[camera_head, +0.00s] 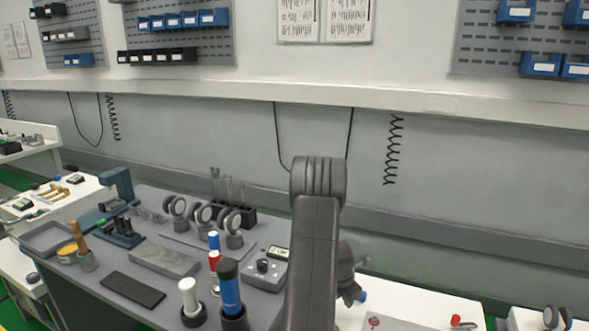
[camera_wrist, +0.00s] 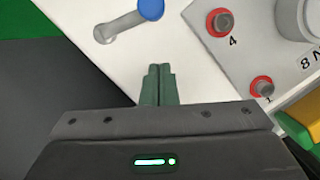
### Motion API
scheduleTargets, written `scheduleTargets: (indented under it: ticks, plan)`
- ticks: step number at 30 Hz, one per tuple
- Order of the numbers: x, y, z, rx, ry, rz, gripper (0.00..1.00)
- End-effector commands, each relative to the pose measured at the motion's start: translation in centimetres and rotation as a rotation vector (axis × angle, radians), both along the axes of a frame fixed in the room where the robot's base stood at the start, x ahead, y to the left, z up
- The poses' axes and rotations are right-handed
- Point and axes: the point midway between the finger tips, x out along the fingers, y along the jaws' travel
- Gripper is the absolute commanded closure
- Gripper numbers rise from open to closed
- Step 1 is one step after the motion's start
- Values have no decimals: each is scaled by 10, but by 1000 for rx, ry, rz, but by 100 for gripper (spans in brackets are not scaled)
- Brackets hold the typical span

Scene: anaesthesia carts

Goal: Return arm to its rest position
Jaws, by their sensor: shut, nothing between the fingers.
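My gripper (camera_wrist: 158,82) shows in the wrist view with its two green fingers together and nothing between them. It hangs over a white surface (camera_wrist: 185,75), near a metal lever with a blue knob (camera_wrist: 150,8) and a grey panel with red-ringed buttons (camera_wrist: 218,22). I cannot tell whether the fingertips touch the surface. In the head view my arm rises at the centre and bends at the top. Its upper link hides part of the bench, and the fingers cannot be made out there.
A grey workbench (camera_head: 215,305) left of my arm holds gauges (camera_head: 203,214), a blue cylinder (camera_head: 229,290), a white cylinder (camera_head: 188,292), a grey block (camera_head: 165,260) and a control box (camera_head: 265,268). A wall with a ledge (camera_head: 300,92) runs behind. The air above the bench is clear.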

Motion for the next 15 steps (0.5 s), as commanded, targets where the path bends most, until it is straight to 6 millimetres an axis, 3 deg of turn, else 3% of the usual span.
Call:
scheduleTargets:
  ticks: [15]
  plan:
    - [13,33,-2,0,-3,-423,100]
